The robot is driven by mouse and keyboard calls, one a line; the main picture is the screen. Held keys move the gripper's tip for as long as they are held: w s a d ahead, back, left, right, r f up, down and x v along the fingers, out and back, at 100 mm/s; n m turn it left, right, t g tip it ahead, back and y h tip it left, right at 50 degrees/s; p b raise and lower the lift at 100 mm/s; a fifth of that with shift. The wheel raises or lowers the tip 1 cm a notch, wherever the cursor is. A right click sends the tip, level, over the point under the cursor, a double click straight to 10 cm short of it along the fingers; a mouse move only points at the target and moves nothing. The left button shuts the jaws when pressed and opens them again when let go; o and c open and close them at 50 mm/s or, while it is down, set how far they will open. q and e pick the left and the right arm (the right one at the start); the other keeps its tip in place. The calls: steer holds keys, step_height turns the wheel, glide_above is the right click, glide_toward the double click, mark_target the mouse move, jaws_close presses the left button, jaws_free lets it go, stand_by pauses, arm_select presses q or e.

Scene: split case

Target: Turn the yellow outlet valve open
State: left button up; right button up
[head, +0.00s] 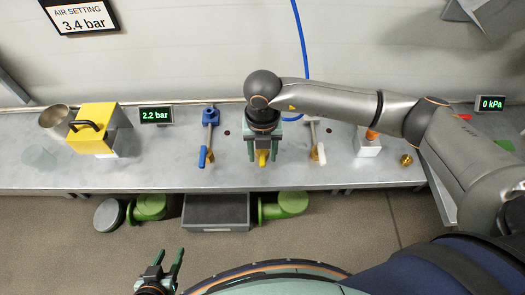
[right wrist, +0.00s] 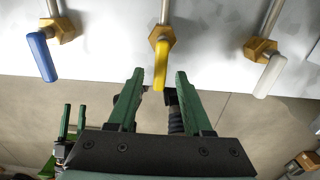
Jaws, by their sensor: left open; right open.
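The yellow outlet valve handle (right wrist: 160,66) hangs from a brass body in the right wrist view, pointing toward my gripper. In the head view its yellow end (head: 262,158) shows between the fingers of my right gripper (head: 263,150). My right gripper (right wrist: 159,73) is open, with one green finger on each side of the handle's lower end. No contact is visible, and I cannot tell whether the fingertips are level with the handle. My left gripper (head: 172,262) is open and empty in front of the bench, near the bottom of the head view.
A blue-handled valve (head: 203,157) stands left of the yellow one and a white-handled valve (head: 321,153) right of it. A yellow box (head: 92,138) and a 2.2 bar display (head: 156,115) are further left. A 0 kPa display (head: 490,103) is far right.

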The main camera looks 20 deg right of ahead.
jaws_close()
stand_by(0.4)
